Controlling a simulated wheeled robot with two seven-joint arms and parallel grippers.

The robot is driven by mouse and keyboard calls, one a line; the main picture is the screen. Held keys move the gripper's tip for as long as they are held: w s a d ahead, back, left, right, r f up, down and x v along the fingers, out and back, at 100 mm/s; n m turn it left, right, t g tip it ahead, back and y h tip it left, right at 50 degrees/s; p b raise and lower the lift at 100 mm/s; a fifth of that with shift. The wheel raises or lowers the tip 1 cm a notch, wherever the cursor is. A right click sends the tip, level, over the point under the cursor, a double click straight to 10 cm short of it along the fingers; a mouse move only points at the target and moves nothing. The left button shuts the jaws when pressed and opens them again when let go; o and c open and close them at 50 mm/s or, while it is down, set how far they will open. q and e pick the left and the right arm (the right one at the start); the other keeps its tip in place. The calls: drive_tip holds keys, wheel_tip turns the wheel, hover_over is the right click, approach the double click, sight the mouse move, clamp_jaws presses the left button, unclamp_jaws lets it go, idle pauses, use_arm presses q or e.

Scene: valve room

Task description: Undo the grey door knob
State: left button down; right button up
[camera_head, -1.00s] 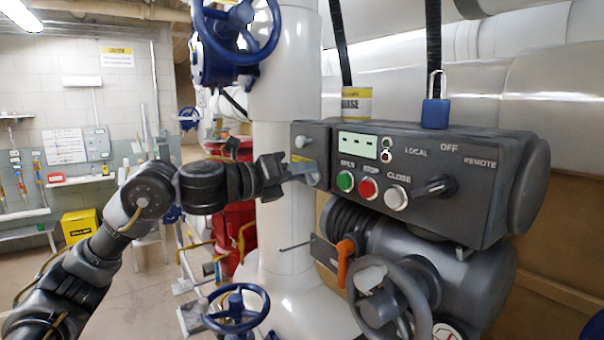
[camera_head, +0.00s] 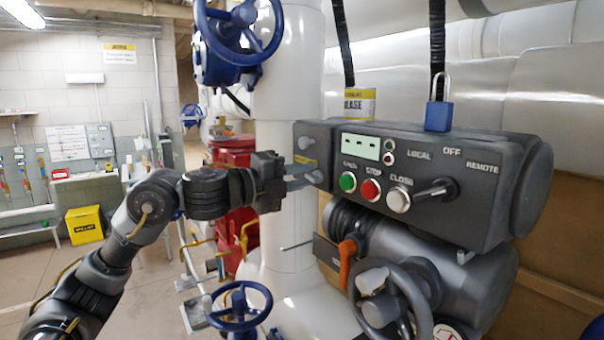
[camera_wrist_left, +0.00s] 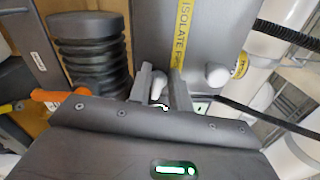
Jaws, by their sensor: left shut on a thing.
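The grey control box (camera_head: 418,148) has two pale grey knobs on its left end face. My left gripper (camera_head: 308,178) reaches in from the left with its fingers at the lower knob (camera_head: 316,176). In the left wrist view this grey door knob (camera_wrist_left: 158,84) shows between the two fingers of my left gripper (camera_wrist_left: 161,82), which are shut on it; its base is partly hidden. The other knob (camera_head: 305,142) is free; it also shows in the left wrist view (camera_wrist_left: 217,75), right of the fingers, past a yellow ISOLATE strip (camera_wrist_left: 184,35). My right gripper is not in view.
A blue padlock (camera_head: 437,115) hangs at the box's top. A black selector handle (camera_head: 436,190) and push buttons are on its front. Below are an orange lever (camera_head: 347,261) and a grey handwheel (camera_head: 385,300). Blue handwheels stand above (camera_head: 243,30) and below (camera_head: 238,306) the arm.

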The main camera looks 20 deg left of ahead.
use_arm(q)
drive_tip(key=shift+f+n, duration=0.1)
drive_tip(key=shift+n, duration=0.3)
drive_tip(key=c, duration=1.5)
unclamp_jaws()
drive_tip(key=b+v, duration=0.4)
drive_tip(key=v, duration=0.7)
drive_tip(key=shift+d, duration=0.1)
